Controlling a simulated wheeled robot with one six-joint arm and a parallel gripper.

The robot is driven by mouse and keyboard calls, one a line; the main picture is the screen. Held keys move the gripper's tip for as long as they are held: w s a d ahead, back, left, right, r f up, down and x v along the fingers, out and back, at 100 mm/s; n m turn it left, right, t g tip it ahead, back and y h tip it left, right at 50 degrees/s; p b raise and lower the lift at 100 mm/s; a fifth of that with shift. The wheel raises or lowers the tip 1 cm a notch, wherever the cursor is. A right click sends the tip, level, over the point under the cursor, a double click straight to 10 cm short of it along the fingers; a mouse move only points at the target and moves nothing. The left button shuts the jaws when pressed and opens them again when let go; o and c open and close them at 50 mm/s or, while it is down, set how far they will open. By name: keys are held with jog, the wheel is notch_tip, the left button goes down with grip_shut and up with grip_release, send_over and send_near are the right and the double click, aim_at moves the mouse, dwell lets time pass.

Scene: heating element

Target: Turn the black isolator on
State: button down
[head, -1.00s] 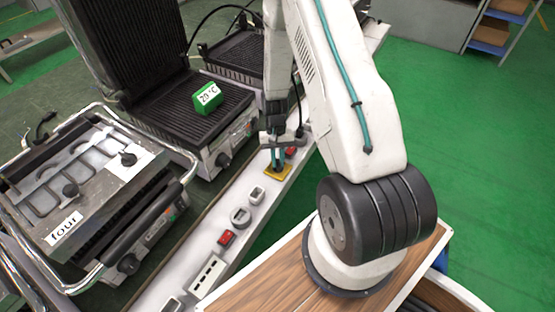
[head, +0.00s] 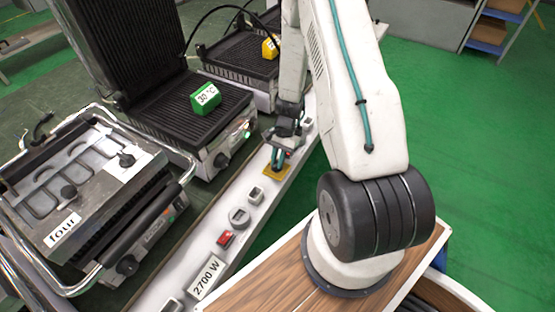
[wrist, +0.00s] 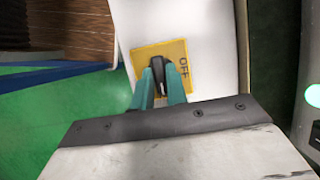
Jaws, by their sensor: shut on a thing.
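The black isolator handle (wrist: 158,72) sits on a yellow square plate (wrist: 176,50) on the pale panel strip. The word OFF shows beside the handle, to its right in the wrist view. The yellow plate also shows in the head view (head: 268,171). My gripper (wrist: 160,80) is shut on the black handle, with one teal finger on each side. In the head view, my gripper (head: 278,158) is at the plate and its fingers hide the handle. Any other marking on the plate is hidden or not readable.
On the strip are a red switch (head: 226,238), a round grey part (head: 239,217) and a 2700 W display (head: 207,279). An open grill (head: 170,105) bears a green 30 °C tag (head: 206,99). A closed grill (head: 85,190) marked four stands at left.

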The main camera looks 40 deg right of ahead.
dwell(0.5)
jog(key=c, duration=1.4)
grip_release()
jog(key=v, duration=0.7)
jog(key=shift+d+r, duration=0.2)
jog(key=shift+r, duration=0.15)
